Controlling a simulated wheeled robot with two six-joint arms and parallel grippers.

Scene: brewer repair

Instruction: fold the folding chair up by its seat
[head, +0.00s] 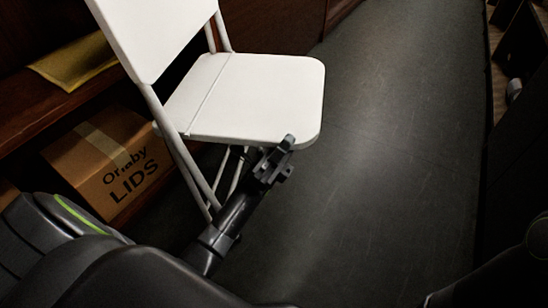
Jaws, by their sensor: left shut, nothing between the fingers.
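The white folding chair (258,95) stands unfolded on the dark floor, with its seat flat and its backrest (155,32) upright at the upper left. Its pale legs show below the seat and are partly hidden behind my left arm. My left gripper (286,143) is at the seat's near edge in the picture, overlapping its lower rim. It is shut with nothing between its fingers. I cannot tell whether it touches the seat. My right gripper is not in view.
A cardboard box (108,165) marked "LIDS" sits on a low wooden shelf at the left. A yellow envelope-like item (75,62) lies on the shelf above. The floor (400,150) right of the chair is clear. Dark furniture lines the right edge.

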